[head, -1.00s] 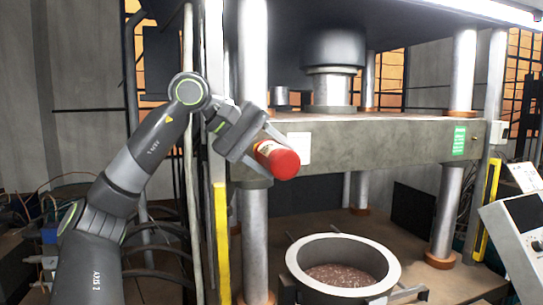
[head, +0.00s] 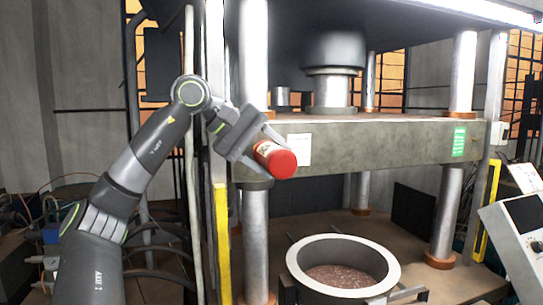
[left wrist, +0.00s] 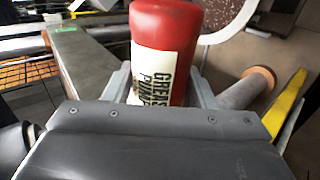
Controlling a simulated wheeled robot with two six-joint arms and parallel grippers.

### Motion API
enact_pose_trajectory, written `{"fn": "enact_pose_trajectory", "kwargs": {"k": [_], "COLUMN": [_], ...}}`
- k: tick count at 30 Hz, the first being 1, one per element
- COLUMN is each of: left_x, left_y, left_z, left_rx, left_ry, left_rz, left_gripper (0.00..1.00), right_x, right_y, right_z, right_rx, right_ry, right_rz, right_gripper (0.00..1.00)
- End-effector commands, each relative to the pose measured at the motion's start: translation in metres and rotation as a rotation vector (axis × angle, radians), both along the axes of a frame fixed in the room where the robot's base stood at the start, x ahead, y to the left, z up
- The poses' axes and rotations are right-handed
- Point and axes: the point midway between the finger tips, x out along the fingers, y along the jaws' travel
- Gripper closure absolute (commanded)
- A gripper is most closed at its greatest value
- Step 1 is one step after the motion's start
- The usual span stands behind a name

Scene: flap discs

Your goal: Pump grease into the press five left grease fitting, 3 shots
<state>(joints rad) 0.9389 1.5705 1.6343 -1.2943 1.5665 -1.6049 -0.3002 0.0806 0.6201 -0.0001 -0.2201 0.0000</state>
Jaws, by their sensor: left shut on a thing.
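My left gripper (head: 262,147) is shut on a red grease pump (head: 277,160) with a cream label. The left wrist view shows the red pump (left wrist: 166,45) between the two grey fingers, its label reading "GREASE PUMP". The pump is held in front of the left end of the press's grey crossbeam (head: 375,145), close to the left column (head: 254,60). A grease fitting cannot be made out; the pump and gripper cover that part of the beam. My right gripper is not in view.
A round pan (head: 343,245) with brown granular material stands below the beam. A yellow guard strip (head: 222,245) stands left of the column. A control console (head: 520,235) is at the right. A white paper (head: 299,149) and a green label (head: 459,141) are on the beam.

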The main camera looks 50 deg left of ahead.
Motion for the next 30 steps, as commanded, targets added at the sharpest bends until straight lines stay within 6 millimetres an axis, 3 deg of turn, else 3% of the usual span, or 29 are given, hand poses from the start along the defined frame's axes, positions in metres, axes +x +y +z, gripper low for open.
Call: {"fn": "enact_pose_trajectory", "kwargs": {"k": [30], "left_x": [-0.007], "left_y": [-0.013], "left_z": [0.001], "left_rx": [0.000], "left_ry": [-0.003], "left_rz": [0.005], "left_gripper": [1.00], "right_x": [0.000], "right_y": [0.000], "right_z": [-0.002], "right_rx": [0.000], "right_ry": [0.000], "right_rz": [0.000], "right_gripper": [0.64]}}
